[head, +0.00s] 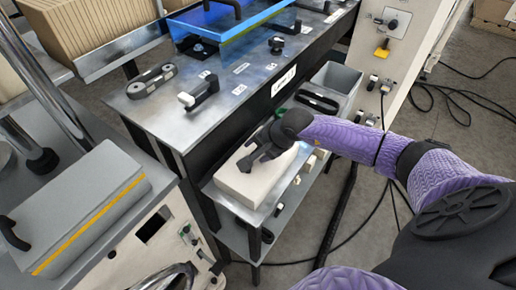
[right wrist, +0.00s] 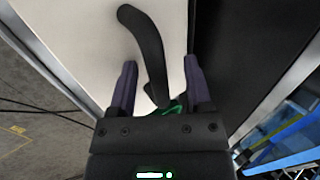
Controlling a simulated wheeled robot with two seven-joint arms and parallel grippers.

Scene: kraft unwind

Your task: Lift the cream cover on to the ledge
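The cream cover (head: 242,186) is a pale block-like piece resting on a low metal shelf (head: 226,203) beside the dark side of the workbench. It fills much of the right wrist view (right wrist: 85,30), with a curved black handle (right wrist: 147,45) on it. My right gripper (head: 257,160) is over the cover. In the right wrist view its two fingers (right wrist: 160,65) stand apart on either side of the handle's lower part, with gaps showing, so it is open. The arm hides part of the cover in the head view. I cannot tell which surface is the ledge. My left gripper is not in view.
A blue translucent cover (head: 222,38) sits on the metal workbench top (head: 225,87), with black clamps nearby. A grey bin (head: 336,80) stands right of the bench. A grey box with a yellow stripe (head: 85,190) is at left. Cables (head: 465,95) lie on the floor at right.

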